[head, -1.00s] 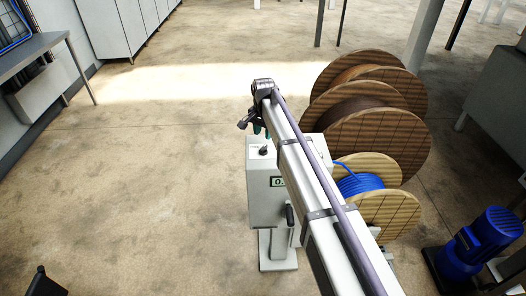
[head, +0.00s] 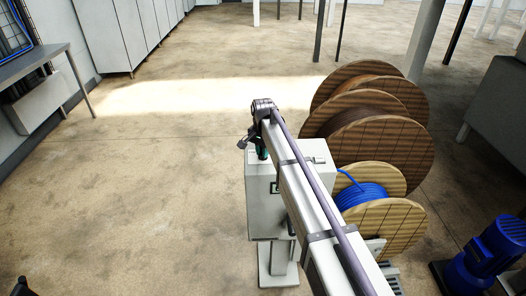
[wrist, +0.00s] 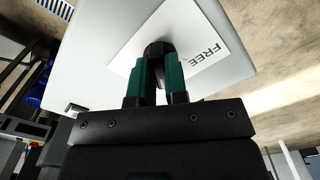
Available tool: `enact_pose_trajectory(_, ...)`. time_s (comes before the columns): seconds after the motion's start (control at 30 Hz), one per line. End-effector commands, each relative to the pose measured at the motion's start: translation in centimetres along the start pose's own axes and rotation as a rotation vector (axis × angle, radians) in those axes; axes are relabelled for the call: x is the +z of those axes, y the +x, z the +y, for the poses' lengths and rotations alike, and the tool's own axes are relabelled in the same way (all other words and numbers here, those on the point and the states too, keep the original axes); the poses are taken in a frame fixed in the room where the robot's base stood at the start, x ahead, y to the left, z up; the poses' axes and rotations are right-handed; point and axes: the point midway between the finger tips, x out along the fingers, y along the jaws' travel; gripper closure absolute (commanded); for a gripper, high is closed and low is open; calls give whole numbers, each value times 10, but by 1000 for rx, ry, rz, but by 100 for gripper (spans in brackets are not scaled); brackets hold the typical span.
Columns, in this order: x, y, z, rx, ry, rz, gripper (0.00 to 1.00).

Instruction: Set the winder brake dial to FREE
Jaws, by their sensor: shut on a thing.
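The winder's light grey control box (head: 258,195) stands on a pedestal at the middle of the head view. The black brake dial (wrist: 158,49) is on a white label plate (wrist: 203,28) on the box in the wrist view. The word FREE is printed on the plate, right of the dial. Which way the dial points cannot be told. My gripper (wrist: 157,68) has its green fingers closed on the dial from both sides. In the head view my gripper (head: 262,153) is down at the box top and hides the dial.
A spool of blue cable (head: 360,195) and large wooden reels (head: 380,145) stand right of the box, close to my arm. A blue motor (head: 485,250) is at the lower right. The floor left of the box is clear.

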Motion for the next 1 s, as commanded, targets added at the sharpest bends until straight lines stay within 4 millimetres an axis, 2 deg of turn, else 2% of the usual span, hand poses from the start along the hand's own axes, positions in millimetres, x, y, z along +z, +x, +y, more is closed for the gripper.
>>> enact_pose_trajectory(0.53, 0, 0, 0, 0, -73, 0, 100)
enact_pose_trajectory(1.0, 0, 0, 0, 0, -447, 0, 100)
